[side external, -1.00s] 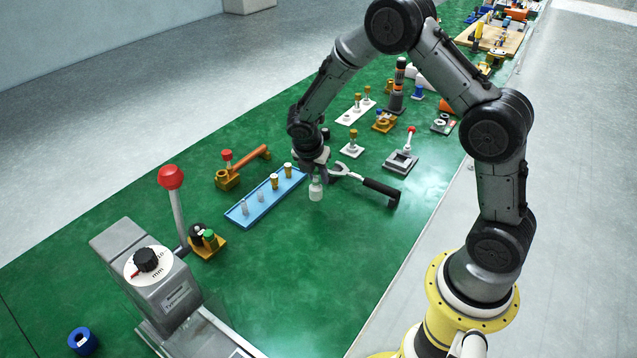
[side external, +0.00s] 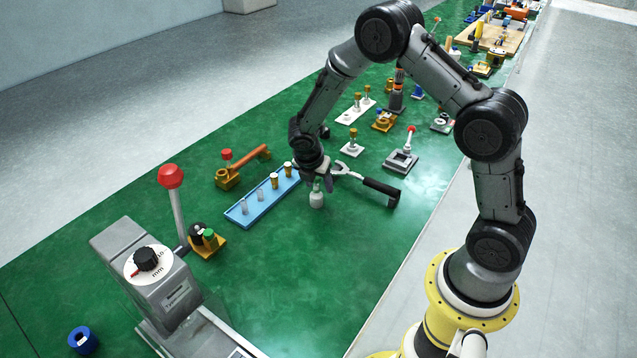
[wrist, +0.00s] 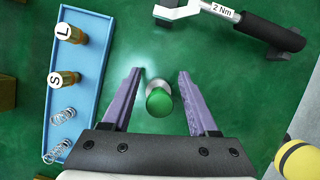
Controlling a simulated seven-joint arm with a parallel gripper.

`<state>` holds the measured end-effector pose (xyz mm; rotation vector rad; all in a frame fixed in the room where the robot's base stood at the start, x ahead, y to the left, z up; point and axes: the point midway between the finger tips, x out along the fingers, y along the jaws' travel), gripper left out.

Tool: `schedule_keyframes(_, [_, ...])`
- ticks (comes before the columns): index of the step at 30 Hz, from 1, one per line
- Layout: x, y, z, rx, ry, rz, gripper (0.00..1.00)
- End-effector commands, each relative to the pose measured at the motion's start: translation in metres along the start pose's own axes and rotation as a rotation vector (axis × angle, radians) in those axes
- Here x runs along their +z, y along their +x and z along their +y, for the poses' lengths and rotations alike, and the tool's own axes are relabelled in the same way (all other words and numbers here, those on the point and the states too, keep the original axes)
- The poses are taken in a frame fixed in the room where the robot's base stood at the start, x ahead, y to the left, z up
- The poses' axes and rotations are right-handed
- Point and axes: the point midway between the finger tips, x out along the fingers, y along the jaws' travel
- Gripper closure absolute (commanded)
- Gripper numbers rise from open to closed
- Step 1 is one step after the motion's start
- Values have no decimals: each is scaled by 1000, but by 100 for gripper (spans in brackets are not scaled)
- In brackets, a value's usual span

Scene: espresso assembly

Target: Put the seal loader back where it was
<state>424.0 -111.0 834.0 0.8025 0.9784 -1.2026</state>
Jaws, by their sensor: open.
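A small white, bottle-like piece with a green top, which I take for the seal loader, stands upright on the green mat in the side view (side external: 317,199). In the wrist view its green top (wrist: 159,101) lies between the two purple fingers. My gripper (wrist: 160,72) is open, with a gap on each side of the piece. In the side view my gripper (side external: 319,181) points down right above it, around its top. The underside of the piece is hidden in the wrist view.
A blue tray (side external: 237,215) with springs and brass pieces marked S and L lies to the left. A torque wrench with a black handle (side external: 381,187) lies close on the right. A grey machine with a red-knobbed lever (side external: 171,178) stands front left.

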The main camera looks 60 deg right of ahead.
Motion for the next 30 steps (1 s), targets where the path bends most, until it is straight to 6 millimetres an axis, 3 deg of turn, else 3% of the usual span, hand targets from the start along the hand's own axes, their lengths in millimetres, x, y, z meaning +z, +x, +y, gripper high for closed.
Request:
schedule_keyframes(5, [2, -11, 1, 3, 0, -1, 40])
schedule_keyframes(21, [1, -108, 0, 2, 0, 0, 40])
schedule_keyframes(30, [1, -125, -1, 3, 8, 2, 40])
